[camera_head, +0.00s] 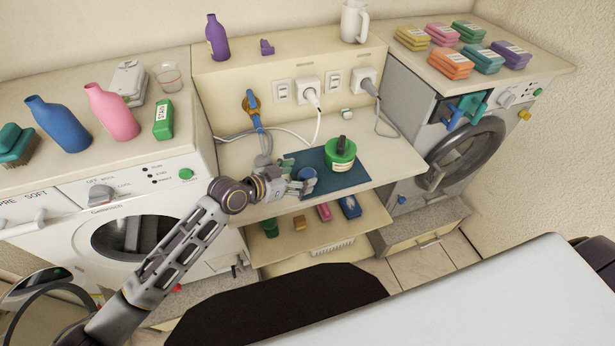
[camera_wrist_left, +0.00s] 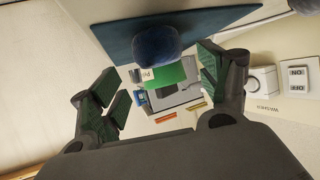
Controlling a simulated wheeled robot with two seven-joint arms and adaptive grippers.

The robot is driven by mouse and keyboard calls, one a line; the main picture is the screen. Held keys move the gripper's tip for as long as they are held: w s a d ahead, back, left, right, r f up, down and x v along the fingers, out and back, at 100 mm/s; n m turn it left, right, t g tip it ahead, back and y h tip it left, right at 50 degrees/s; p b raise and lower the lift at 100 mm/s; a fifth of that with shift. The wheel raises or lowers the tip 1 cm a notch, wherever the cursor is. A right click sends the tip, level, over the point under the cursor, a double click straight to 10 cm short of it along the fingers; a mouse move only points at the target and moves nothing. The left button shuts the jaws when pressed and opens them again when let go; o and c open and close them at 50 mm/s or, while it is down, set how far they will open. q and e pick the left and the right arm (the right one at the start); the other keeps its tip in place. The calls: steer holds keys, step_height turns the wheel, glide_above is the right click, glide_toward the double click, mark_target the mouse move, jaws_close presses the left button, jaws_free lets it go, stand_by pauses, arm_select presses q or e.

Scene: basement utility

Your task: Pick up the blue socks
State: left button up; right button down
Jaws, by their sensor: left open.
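The blue socks (camera_head: 307,174) look like a small rounded dark-blue bundle on a teal mat (camera_head: 352,181) on the middle counter. In the left wrist view the blue socks (camera_wrist_left: 157,47) show at the top centre, in front of the mat (camera_wrist_left: 112,38). My left gripper (camera_head: 297,187) is at the mat's left front corner, close beside the socks. In the left wrist view my left gripper (camera_wrist_left: 160,72) is open, its fingers apart on either side of the socks, with nothing held. Whether a finger touches the socks I cannot tell. My right gripper is not in view.
A green tub (camera_head: 340,158) with a dark item on top stands on the mat right of the socks. Wall outlets with plugs (camera_head: 310,87) and a hanging blue-and-orange tool (camera_head: 252,108) are behind. A lower shelf (camera_head: 280,247) holds small items. The counter right of the mat is clear.

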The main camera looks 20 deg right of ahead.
mark_target(306, 174)
arm_select(q)
steer(key=shift+x, duration=2.3)
steer(key=shift+a, duration=0.1)
steer(key=c, duration=1.1)
